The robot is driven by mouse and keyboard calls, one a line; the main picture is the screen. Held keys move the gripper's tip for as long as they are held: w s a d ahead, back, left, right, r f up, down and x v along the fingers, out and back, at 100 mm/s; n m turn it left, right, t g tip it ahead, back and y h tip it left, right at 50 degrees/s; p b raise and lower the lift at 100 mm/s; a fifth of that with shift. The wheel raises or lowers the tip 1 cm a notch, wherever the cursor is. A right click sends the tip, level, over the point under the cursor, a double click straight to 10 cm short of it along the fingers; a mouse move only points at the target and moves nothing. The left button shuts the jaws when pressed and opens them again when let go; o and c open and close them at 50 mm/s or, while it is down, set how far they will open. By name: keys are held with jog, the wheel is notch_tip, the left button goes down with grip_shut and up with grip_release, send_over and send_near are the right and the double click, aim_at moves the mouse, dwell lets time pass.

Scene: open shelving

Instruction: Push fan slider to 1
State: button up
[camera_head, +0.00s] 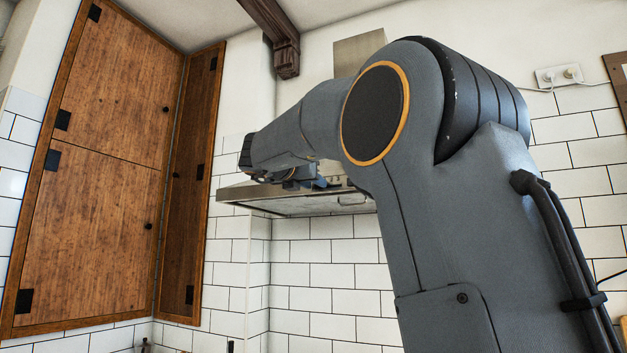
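A metal range hood (250,192) is fixed to the tiled wall in the middle of the view, with its front edge and underside showing. Its upper part (358,52) rises behind my arm. The fan slider cannot be made out; my arm covers much of the hood. My gripper (318,182) is at the hood's front edge, small and partly hidden by my arm. I cannot tell whether it touches the hood or whether its fingers are apart.
A tall wooden cabinet (100,160) with closed doors stands at the left. A dark wooden beam (275,35) hangs from the ceiling above the hood. A wall socket (558,76) is at the upper right. The space below the hood looks clear.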

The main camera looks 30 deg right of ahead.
jog(key=shift+w+d, duration=0.1)
jog(key=shift+d, duration=0.05)
grip_shut()
dwell(1.4)
